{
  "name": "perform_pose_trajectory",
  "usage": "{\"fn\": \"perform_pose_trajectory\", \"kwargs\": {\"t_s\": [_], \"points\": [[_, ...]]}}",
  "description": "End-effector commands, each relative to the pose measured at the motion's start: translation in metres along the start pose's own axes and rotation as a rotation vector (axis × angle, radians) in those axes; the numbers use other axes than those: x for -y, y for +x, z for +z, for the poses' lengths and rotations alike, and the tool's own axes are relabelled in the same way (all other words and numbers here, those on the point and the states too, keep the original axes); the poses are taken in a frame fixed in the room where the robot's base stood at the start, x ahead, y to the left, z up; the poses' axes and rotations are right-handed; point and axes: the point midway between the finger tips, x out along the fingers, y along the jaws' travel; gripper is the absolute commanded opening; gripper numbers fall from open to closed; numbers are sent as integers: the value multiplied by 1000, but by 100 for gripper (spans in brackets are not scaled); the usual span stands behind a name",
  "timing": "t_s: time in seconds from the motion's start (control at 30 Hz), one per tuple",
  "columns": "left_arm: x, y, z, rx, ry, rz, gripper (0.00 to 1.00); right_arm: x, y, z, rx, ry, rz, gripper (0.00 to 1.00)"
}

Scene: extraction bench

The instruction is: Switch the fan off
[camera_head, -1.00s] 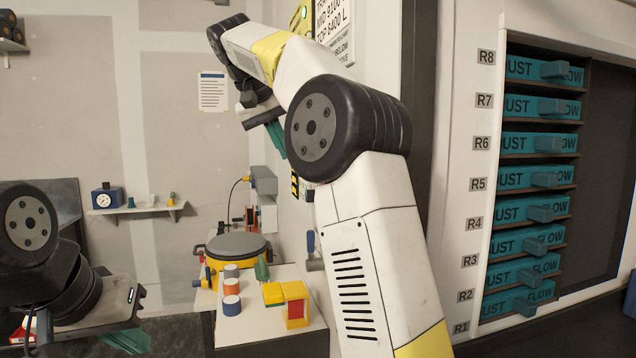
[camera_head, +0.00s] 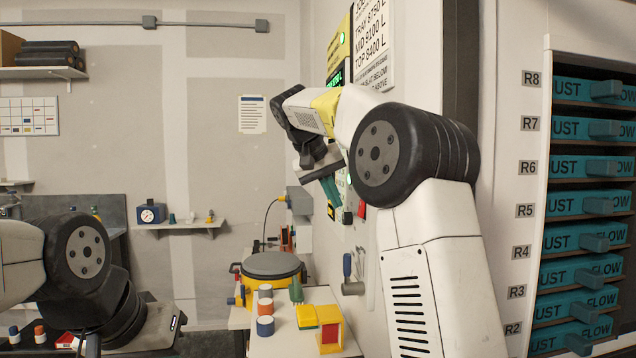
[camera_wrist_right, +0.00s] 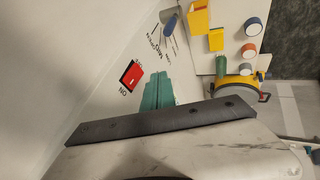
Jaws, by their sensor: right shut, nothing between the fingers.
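A red rocker switch (camera_wrist_right: 132,75) sits on a pale wall panel in the right wrist view, with ON printed at its lower end and another label at its upper end. In the head view a small red part (camera_head: 362,209) on the wall panel looks like this switch. My right gripper (camera_head: 333,190) is shut and empty, pointing down beside the panel. Its teal fingers (camera_wrist_right: 157,92) show right of the switch, seemingly apart from it. My left gripper's housing (camera_head: 150,338) is at the lower left; its fingers are hidden. I cannot make out the fan itself.
A white bench (camera_head: 277,344) below holds coloured cylinders (camera_head: 265,308) and a yellow-red block (camera_head: 330,328). A yellow round vessel (camera_head: 273,268) stands behind it. A blue-handled lever (camera_head: 347,266) is on the wall below the switch. Teal drawers (camera_head: 590,203) stand at the right.

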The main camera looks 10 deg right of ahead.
Motion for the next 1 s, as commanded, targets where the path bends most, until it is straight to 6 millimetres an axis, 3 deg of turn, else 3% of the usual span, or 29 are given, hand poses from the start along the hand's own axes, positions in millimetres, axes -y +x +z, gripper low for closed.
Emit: {"fn": "perform_pose_trajectory", "kwargs": {"t_s": [0.07,0.3,1.0], "points": [[0,0,0,0,0,0,0,-1,17,1,3,0,1,0],[0,0,0,0,0,0,0,-27,32,2,0,1,-1,0],[0,0,0,0,0,0,0,-36,40,4,-14,-28,75,0]]}}
